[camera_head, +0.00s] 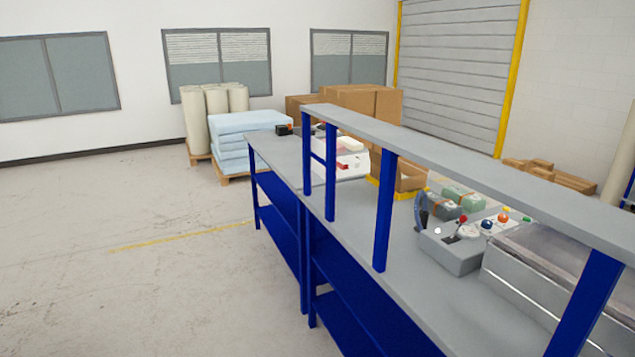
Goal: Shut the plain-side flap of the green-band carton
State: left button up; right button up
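Neither of my grippers is in view. No other carton on the bench shows clearly.
A grey machine (450,254) and a long metal unit (535,280) stand on the bench's near right. A raised grey shelf (450,155) on blue posts runs along it. Stacked blue foam sheets (232,140) and brown boxes (365,102) stand behind. The left floor is clear.

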aim_at(375, 157)
jog(key=i+j+z, duration=0.85)
jog(key=i+j, duration=0.1)
jog(key=i, duration=0.05)
